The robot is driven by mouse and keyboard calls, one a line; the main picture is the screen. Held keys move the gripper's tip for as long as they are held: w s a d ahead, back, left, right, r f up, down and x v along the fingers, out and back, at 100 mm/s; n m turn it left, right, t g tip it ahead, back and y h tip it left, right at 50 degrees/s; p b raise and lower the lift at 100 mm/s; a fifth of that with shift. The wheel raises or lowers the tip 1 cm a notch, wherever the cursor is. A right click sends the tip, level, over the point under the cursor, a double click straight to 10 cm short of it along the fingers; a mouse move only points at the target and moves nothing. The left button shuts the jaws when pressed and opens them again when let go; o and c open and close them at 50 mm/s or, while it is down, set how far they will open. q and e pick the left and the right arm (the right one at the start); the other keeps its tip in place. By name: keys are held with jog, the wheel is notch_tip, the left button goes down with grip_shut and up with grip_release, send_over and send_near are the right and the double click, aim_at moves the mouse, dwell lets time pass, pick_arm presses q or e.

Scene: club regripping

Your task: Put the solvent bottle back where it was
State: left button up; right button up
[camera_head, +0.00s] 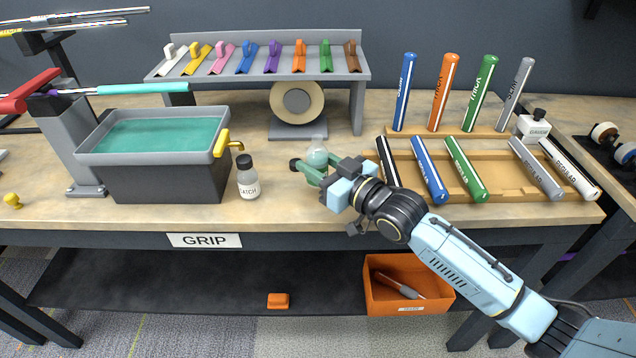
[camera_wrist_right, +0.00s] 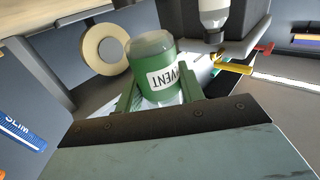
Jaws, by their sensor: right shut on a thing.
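The solvent bottle (camera_head: 317,155) is pale green with a clear upper part, behind the middle of the bench's front edge. In the right wrist view the bottle (camera_wrist_right: 152,62) shows a white label with the letters "VENT". My right gripper (camera_head: 318,172) is shut around it, one finger on each side (camera_wrist_right: 158,100). The bottle looks roughly upright. I cannot tell whether its base touches the bench. A small black round piece (camera_head: 295,164) shows just left of the fingers; I cannot tell whether it is a cap. My left gripper is not in view.
A dark tray (camera_head: 160,190) of teal liquid with a yellow tap (camera_head: 222,143) stands left, beside a "CATCH" bottle (camera_head: 248,184). A tape roll (camera_head: 297,103) stands behind my gripper. Right are grips on a wooden rack (camera_head: 415,165). An orange bin (camera_head: 385,300) sits below.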

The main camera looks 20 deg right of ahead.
notch_tip(320, 180, down, 3)
jog(key=shift+f+b, duration=0.15)
jog(key=shift+b, duration=0.25)
jog(key=shift+f, duration=0.35)
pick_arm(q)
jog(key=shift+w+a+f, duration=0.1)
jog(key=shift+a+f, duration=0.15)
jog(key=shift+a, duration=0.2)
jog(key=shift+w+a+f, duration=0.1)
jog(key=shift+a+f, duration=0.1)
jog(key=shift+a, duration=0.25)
pick_arm(e)
jog(key=shift+f, duration=0.1)
jog(key=o, duration=1)
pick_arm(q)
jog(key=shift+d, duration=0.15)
